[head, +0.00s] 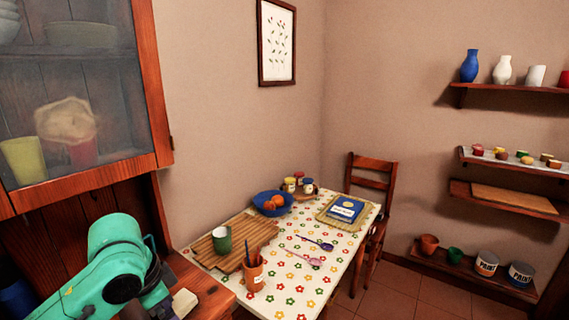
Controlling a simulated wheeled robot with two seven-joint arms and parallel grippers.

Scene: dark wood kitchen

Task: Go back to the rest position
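My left arm (120,262), teal with a dark joint, comes in at the lower left in front of the wooden counter. Its gripper is outside the picture or hidden behind the arm's own links. My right arm and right gripper do not show in the head view. I cannot see anything held.
A table (290,283) with a flowered cloth bears a cutting board (212,262), a green cup (222,240), an orange cup (253,273), a blue bowl (264,204) and a blue book (346,208). A cabinet (150,90) stands close at left. Floor (390,290) shows at right.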

